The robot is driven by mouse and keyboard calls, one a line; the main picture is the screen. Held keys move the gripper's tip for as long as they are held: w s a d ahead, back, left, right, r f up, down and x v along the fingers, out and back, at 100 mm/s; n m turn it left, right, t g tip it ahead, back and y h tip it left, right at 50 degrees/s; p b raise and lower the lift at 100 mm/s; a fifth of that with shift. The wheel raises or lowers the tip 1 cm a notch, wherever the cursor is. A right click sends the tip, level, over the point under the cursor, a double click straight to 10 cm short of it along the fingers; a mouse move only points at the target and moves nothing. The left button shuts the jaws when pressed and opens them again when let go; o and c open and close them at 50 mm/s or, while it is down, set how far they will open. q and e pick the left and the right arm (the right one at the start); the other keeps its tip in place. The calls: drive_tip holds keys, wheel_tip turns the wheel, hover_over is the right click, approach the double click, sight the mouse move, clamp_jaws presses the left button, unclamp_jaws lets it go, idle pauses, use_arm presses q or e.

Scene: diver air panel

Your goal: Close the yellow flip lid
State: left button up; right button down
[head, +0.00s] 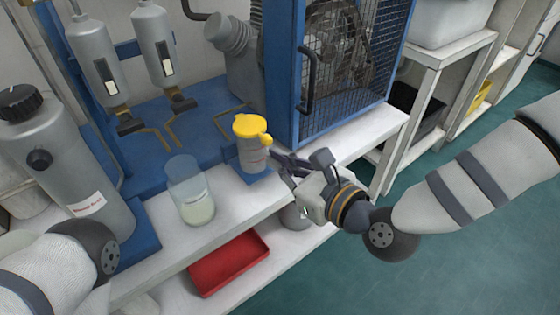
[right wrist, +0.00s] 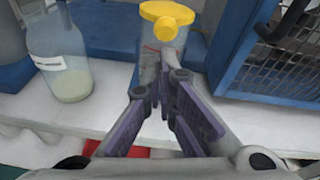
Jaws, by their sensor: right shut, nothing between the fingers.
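The yellow flip lid (head: 251,126) sits flat across the top of a clear grey cup (head: 253,155) on the white bench, with its round tab toward the right. In the right wrist view the lid (right wrist: 167,12) shows at the top, over the cup (right wrist: 150,60). My right gripper (head: 277,160) is shut and empty, just to the right of the cup and below the lid's tab. In the right wrist view its fingers (right wrist: 170,85) are together in front of the cup; I cannot tell whether they touch it. My left gripper is not in view; only part of my left arm shows.
A blue caged machine (head: 345,70) stands behind and to the right. A red tray (head: 228,262) lies on the lower shelf. Grey cylinders (head: 95,50) stand at the back left.

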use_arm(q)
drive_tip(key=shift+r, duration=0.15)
use_arm(e)
drive_tip(key=shift+r, duration=0.1)
